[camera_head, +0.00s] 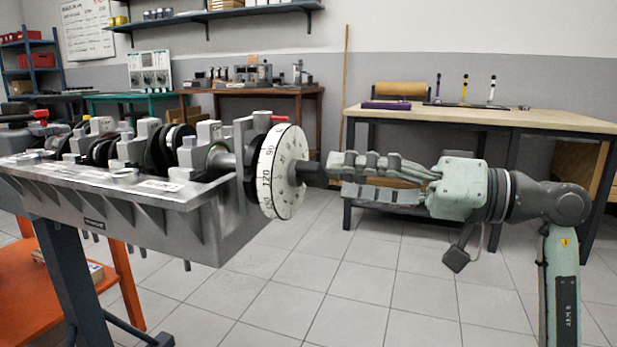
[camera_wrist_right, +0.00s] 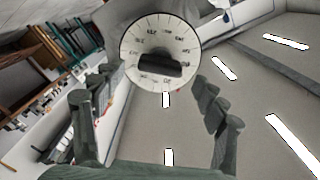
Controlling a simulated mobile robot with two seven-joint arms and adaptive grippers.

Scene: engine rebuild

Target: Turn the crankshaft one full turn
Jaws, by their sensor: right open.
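The crankshaft (camera_head: 222,160) lies in the grey engine block (camera_head: 165,200) at the left of the head view. A white degree wheel (camera_head: 277,172) sits on its near end, with a dark snout or bar (camera_head: 312,174) sticking out from the middle. The wheel and the dark bar (camera_wrist_right: 160,66) also show in the right wrist view. My right gripper (camera_head: 335,178) is open, its fingers pointing left at the dark bar. In the wrist view its fingers are spread to either side below the wheel, and nothing shows between them. My left gripper is not in view.
The block rests on a stand with a dark leg (camera_head: 78,275). An orange cart (camera_head: 40,310) stands at the lower left. A wooden-topped workbench (camera_head: 480,115) is behind my right arm. Tiled floor is free in front of the block.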

